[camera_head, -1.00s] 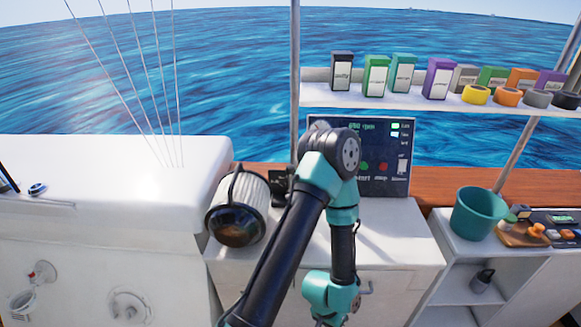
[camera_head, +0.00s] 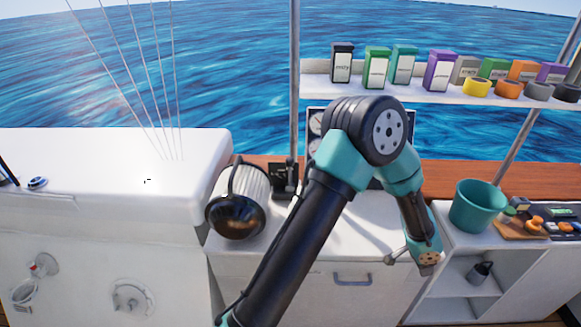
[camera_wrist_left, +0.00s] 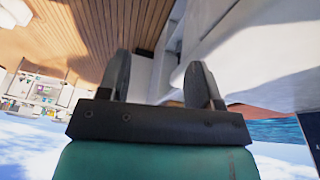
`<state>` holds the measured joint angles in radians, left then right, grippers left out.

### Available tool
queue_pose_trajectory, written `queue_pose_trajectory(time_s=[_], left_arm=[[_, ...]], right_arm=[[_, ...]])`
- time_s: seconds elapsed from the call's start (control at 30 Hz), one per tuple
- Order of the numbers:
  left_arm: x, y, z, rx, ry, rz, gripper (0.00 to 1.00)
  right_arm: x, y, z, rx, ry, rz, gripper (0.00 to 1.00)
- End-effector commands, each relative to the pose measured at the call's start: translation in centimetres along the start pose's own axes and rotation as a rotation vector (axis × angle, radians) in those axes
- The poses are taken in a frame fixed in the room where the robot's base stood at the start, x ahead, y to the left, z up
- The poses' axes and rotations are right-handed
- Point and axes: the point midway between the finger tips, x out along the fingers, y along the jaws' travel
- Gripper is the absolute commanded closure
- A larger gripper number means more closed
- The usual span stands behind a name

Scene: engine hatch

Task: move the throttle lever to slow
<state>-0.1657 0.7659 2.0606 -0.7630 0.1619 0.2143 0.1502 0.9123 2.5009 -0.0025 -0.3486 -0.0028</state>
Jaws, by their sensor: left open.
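A small black unit (camera_head: 284,178) stands on the white counter beside the ribbed white canister; it may be the throttle, but its lever and markings are too small to tell. The instrument panel (camera_head: 316,122) behind it is mostly hidden by my left arm. My left arm rises from the bottom, bends in front of the panel, and its wrist hangs at the right end of the counter, well right of the black unit. In the left wrist view my left gripper (camera_wrist_left: 161,80) is open, with nothing between its fingers. My right gripper is not in view.
A ribbed canister with a dark end (camera_head: 237,203) sits left of my arm. A teal bucket (camera_head: 478,206) stands on the right counter, near a tool board (camera_head: 523,227). A shelf (camera_head: 430,96) holds several boxes and rolls. A metal post (camera_head: 294,75) rises behind the counter.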

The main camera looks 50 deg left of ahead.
Motion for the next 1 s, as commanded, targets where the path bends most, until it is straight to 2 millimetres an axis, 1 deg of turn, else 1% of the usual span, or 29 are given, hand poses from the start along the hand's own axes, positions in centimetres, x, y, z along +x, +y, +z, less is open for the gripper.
queue_pose_trajectory(time_s=[0.03,0.1,0.2,0.27,0.37,0.43,0.57,0.67,0.7,0.77,0.8,0.87,0.9,0.97,1.0], left_arm=[[-0.8,-0.5,-1.3,0.032,0.004,-0.024,0.41],[-1.9,-1.4,-2.6,0.073,0.001,-0.060,0.41],[-3.5,-3.3,-3.6,0.120,-0.014,-0.110,0.41],[-4.3,-4.6,-3.9,0.143,-0.027,-0.139,0.41],[-5.9,-7.3,-3.6,0.175,-0.060,-0.183,0.41],[-7.0,-9.5,-3.0,0.193,-0.091,-0.211,0.41],[-9.2,-13.8,-0.8,0.220,-0.161,-0.252,0.41],[-11.3,-17.5,1.6,0.239,-0.231,-0.275,0.41],[-12.3,-19.2,2.9,0.246,-0.266,-0.281,0.41],[-14.2,-21.9,5.1,0.257,-0.324,-0.288,0.41],[-15.7,-23.8,6.9,0.265,-0.369,-0.289,0.41],[-18.2,-26.6,10.1,0.274,-0.443,-0.279,0.41],[-20.0,-28.4,12.3,0.280,-0.491,-0.266,0.41],[-22.7,-30.5,15.6,0.290,-0.561,-0.237,0.41],[-24.4,-31.6,17.7,0.294,-0.601,-0.214,0.41]], right_arm=[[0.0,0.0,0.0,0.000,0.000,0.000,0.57],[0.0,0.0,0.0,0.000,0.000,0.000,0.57],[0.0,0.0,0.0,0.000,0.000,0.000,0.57],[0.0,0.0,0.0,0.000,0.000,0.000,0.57],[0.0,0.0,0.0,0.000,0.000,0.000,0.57],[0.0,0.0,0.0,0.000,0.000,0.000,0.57],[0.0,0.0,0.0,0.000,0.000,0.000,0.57],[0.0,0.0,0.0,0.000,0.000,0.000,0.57],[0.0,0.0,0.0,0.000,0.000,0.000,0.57],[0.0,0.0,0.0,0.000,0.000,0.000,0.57],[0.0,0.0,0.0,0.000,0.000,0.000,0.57],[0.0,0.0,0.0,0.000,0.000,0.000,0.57],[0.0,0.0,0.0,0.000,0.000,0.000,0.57],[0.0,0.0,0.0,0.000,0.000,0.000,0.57],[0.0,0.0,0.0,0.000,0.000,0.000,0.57]])
